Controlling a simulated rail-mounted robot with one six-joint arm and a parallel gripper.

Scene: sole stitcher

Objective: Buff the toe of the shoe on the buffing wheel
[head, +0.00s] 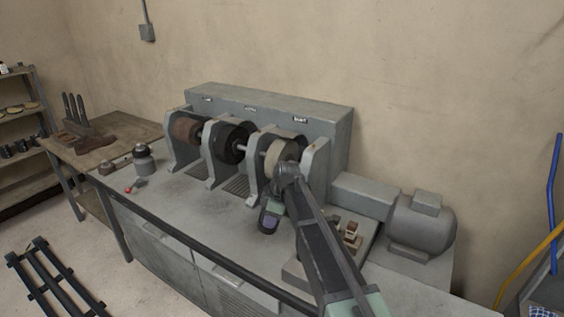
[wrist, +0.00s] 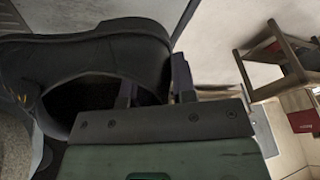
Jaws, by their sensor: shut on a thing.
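A black shoe (wrist: 85,50) fills the upper left of the wrist view, its opening facing the camera. My gripper (wrist: 155,85) is shut on the shoe near its heel end. A pale round wheel edge (wrist: 14,148) shows at the lower left of the wrist view, close to the shoe's front part; I cannot tell if they touch. In the head view the pale buffing wheel (head: 281,153) is the rightmost of three wheels in the grey machine (head: 325,125).
A brown wheel (head: 186,128) and a black wheel (head: 230,142) sit left of the buffing wheel. A grey motor (head: 422,222) stands at the right. Small brown blocks (head: 351,235) lie behind my arm.

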